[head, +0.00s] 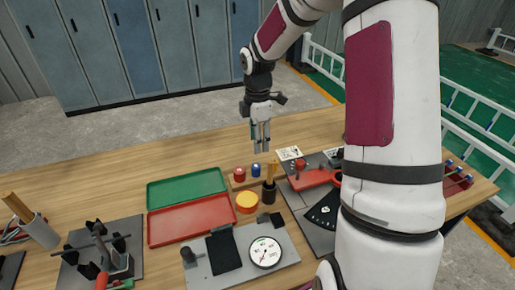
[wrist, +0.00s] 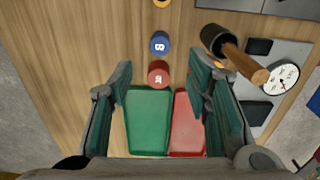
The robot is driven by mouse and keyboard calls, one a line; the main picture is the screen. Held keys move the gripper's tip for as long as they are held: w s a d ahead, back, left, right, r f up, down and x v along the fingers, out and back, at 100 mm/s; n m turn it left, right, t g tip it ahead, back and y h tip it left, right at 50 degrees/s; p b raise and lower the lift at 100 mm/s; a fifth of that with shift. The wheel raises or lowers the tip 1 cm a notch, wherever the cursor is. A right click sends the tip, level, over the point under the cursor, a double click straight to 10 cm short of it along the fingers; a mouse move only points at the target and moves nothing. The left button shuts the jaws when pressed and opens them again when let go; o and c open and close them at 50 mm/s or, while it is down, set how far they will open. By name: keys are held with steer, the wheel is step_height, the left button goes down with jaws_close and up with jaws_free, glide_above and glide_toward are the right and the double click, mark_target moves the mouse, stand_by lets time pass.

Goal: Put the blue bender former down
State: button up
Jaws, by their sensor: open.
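The blue bender former (head: 256,169) is a short cylinder standing on the bench beside a similar red former (head: 239,174). In the wrist view the blue former (wrist: 160,43) shows a white mark like an 8 on its top, and the red former (wrist: 158,74) lies nearer the trays. My gripper (head: 260,136) points down above the bench, over the area of the formers. Its fingers are spread apart with nothing between them in the wrist view (wrist: 160,78). Neither former is held.
A green tray (head: 187,187) and a red tray (head: 192,221) lie to the left of the formers. A yellow round piece (head: 247,203) and a dial gauge (head: 265,252) are nearer.

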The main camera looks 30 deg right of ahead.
steer(key=s+a+r+m+t+h, duration=0.1)
steer(key=s+a+r+m, duration=0.2)
steer(key=s+r, duration=0.3)
steer(key=s+a+r+m+t+h, duration=0.1)
steer(key=s+a+r+m, duration=0.3)
steer(key=r, duration=0.5)
steer(key=s+a+r+m+t+y, duration=0.1)
steer(key=s+a+r+m, duration=0.1)
steer(key=s, duration=0.6)
steer(key=s+a+r+m+t+y, duration=0.1)
steer(key=s+a+r+m+t, duration=0.1)
steer(key=s+m, duration=0.5)
steer(key=shift+s+a+r, duration=0.4)
steer(key=shift+a+r, duration=0.05)
steer(key=shift+a, duration=0.8)
